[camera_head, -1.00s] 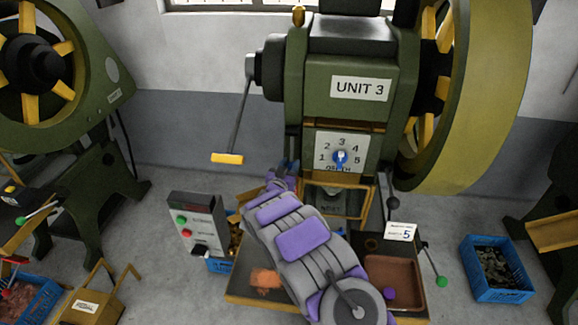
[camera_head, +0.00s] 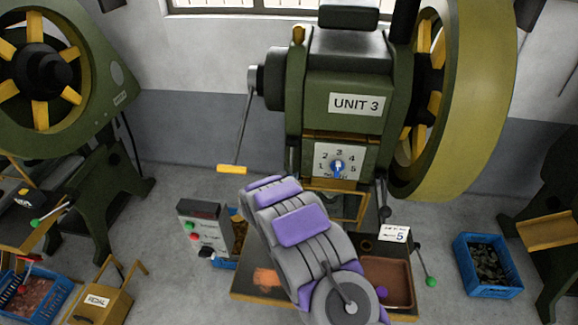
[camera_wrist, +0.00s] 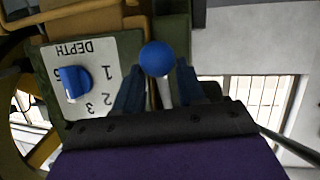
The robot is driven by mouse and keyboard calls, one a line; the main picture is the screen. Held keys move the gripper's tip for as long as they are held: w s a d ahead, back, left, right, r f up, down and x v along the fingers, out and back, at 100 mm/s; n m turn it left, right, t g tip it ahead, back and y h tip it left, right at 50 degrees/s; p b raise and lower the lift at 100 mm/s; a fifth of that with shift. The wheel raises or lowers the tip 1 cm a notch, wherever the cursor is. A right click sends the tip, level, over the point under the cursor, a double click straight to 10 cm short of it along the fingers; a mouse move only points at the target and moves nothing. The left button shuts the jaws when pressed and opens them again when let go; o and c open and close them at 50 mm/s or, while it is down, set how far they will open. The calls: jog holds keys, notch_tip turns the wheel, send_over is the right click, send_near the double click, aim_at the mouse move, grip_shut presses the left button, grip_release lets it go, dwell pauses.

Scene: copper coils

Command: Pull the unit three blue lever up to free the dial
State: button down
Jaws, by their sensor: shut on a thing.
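The blue lever shows in the wrist view as a blue ball knob (camera_wrist: 156,58) on a pale stem. My gripper (camera_wrist: 158,88) is shut on the stem, with a dark finger on each side and the ball beyond the fingertips. Beside it is the white depth dial plate, upside down in this view, with its blue dial knob (camera_wrist: 76,84). In the head view the dial knob (camera_head: 338,169) sits on the front of the green Unit 3 press (camera_head: 345,85). My arm hides the gripper and the lever there.
A crank with a yellow handle (camera_head: 231,169) hangs left of the dial. A control box (camera_head: 205,229) stands left of my arm. A card reading 5 (camera_head: 394,233) and a brown tray (camera_head: 402,278) are at right. A blue crate (camera_head: 488,265) stands on the floor.

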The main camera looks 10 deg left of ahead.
jog(key=s+r+g+p, duration=0.1)
jog(key=p, duration=0.1)
jog(key=s+r+g+p, duration=0.1)
jog(key=p, duration=0.2)
jog(key=shift+a+r+p, duration=0.15)
jog(key=shift+r+p, duration=0.2)
jog(key=shift+r, duration=0.05)
jog(key=s+r+p, duration=0.1)
jog(key=p, duration=0.1)
jog(key=s+r+p, duration=0.1)
jog(key=r+p, duration=0.1)
jog(key=shift+a, duration=0.1)
jog(key=c, duration=1.7)
grip_release()
jog(key=shift+s, duration=0.1)
jog(key=o, duration=0.4)
jog(key=shift+w+f, duration=0.1)
jog(key=shift+w, duration=0.1)
jog(key=o, duration=0.6)
jog(key=b+v, duration=0.1)
jog(key=v, duration=1.6)
jog(key=shift+s+d+b, duration=0.15)
jog(key=shift+d+b, duration=0.1)
jog(key=shift+b, duration=0.05)
